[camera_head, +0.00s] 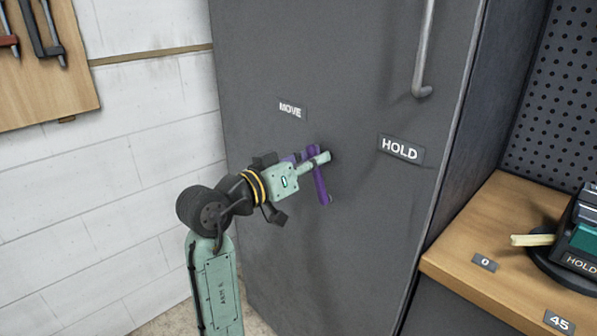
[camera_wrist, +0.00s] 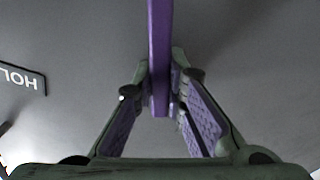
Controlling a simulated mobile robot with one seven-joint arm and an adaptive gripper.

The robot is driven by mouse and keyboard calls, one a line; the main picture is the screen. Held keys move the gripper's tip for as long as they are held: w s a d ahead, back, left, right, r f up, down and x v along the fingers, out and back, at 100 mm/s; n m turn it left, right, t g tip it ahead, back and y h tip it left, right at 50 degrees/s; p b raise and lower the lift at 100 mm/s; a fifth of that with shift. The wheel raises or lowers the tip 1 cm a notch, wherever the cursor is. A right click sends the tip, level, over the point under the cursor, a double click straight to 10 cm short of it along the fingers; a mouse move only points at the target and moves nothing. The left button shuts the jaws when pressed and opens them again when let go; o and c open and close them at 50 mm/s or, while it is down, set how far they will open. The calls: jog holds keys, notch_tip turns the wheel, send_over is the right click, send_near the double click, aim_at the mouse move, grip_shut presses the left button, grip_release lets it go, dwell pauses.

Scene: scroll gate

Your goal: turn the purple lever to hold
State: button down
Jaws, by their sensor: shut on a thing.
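The purple lever (camera_head: 321,186) is on the grey door, between the MOVE plate (camera_head: 292,109) and the HOLD plate (camera_head: 401,149). In the head view its visible part slopes down and slightly right from my gripper (camera_head: 322,160), which covers some of it. In the wrist view the purple lever (camera_wrist: 159,50) runs from the top edge down between the fingertips of my gripper (camera_wrist: 160,88). My gripper is shut on the lever. The HOLD plate also shows in part, upside down, at the left of the wrist view (camera_wrist: 22,79).
The grey door (camera_head: 350,250) has a long vertical handle (camera_head: 425,50) at upper right. A wooden counter (camera_head: 465,255) at right bears a dark device (camera_head: 575,255) and small plates marked 0 and 45. A tool board (camera_head: 45,85) hangs on the white wall at left.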

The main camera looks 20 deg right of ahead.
aim_at(360, 178)
jog(key=s+m+b, duration=0.2)
jog(key=m, duration=0.1)
jog(key=shift+d+r, duration=0.15)
jog(key=shift+d, duration=0.25)
jog(key=s+m+b, duration=0.2)
jog(key=shift+d+m+b, duration=0.3)
jog(key=shift+d+b, duration=0.05)
jog(key=m, duration=0.1)
jog(key=s+m+b, duration=0.1)
jog(key=b, duration=0.1)
jog(key=shift+s+d+f+m, duration=0.3)
jog(key=shift+s+d+m, duration=0.05)
jog(key=shift+s+m, duration=0.05)
jog(key=shift+s+d+f+m+b, duration=0.3)
jog(key=shift+s+m+b, duration=0.3)
jog(key=shift+m+b, duration=0.35)
jog(key=shift+s+d+f+m+b, duration=0.2)
jog(key=shift+s+m+b, duration=0.35)
jog(key=shift+m+b, duration=0.4)
jog(key=shift+s+f, duration=0.1)
jog(key=c, duration=1.7)
grip_release()
jog(key=shift+o, duration=0.5)
